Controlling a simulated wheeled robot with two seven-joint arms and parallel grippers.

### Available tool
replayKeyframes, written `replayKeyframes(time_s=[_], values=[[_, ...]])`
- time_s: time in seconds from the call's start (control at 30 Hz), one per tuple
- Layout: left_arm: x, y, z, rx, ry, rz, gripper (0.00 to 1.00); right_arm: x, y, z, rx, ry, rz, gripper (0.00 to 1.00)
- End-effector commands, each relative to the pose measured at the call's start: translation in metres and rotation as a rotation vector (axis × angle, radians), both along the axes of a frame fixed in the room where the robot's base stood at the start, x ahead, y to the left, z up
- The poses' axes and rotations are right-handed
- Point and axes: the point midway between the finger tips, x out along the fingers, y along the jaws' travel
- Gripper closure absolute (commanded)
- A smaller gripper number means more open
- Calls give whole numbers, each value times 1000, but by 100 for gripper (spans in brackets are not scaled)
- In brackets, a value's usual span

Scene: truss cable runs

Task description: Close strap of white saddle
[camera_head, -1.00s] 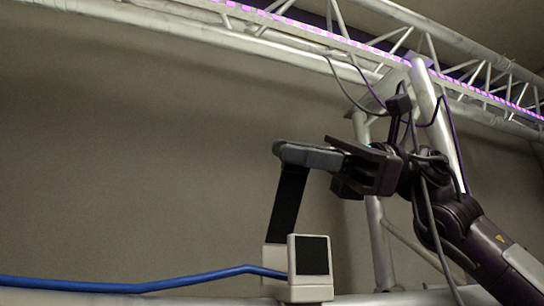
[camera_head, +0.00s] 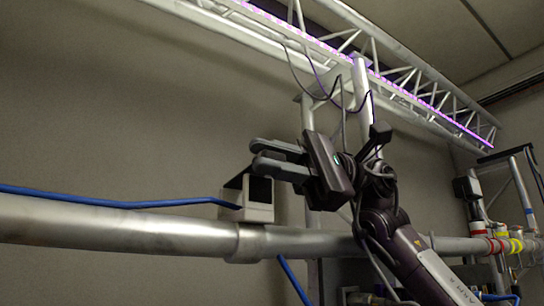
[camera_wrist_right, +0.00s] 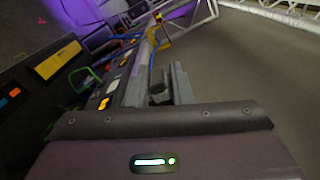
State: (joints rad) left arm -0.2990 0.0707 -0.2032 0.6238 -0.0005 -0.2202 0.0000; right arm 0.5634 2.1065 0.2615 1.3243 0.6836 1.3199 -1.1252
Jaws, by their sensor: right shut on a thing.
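The white saddle (camera_head: 247,203) sits on top of the thick silver pipe (camera_head: 110,222), with a dark square on its front face. The blue cable (camera_head: 110,201) runs along the pipe into its left side. The black strap (camera_head: 236,182) rises from the saddle's back left edge and leans over its top, towards my fingertips. My right gripper (camera_head: 262,156) is shut on the strap, just above the saddle; the fingers hide the strap's end. In the right wrist view my grey fingers (camera_wrist_right: 170,88) have a dark piece between them. My left gripper is out of view.
A lit truss (camera_head: 350,50) crosses above and behind my right arm. Red, yellow and green banded fittings (camera_head: 500,245) sit on the pipe at the far right. A blue cable (camera_head: 293,280) hangs below the pipe.

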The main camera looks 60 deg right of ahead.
Motion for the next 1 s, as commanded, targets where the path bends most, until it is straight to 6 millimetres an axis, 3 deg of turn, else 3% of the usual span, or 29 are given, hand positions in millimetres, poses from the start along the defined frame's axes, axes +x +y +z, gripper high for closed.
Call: replayKeyframes(time_s=[0.13, 0.7, 0.73, 0.8, 0.87, 1.0], values=[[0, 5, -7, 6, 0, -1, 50, 2, 0, -10, 0, 15, 0, 100], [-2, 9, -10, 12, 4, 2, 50, 4, 0, -14, -2, 21, 0, 100], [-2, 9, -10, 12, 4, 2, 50, 4, 0, -14, -2, 21, 0, 78], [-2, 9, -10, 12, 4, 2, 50, 4, 0, -14, -3, 20, 0, 69], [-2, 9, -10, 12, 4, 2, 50, 4, 0, -13, -2, 19, 1, 64], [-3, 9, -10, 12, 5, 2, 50, 3, 0, -12, 0, 14, 0, 64]])
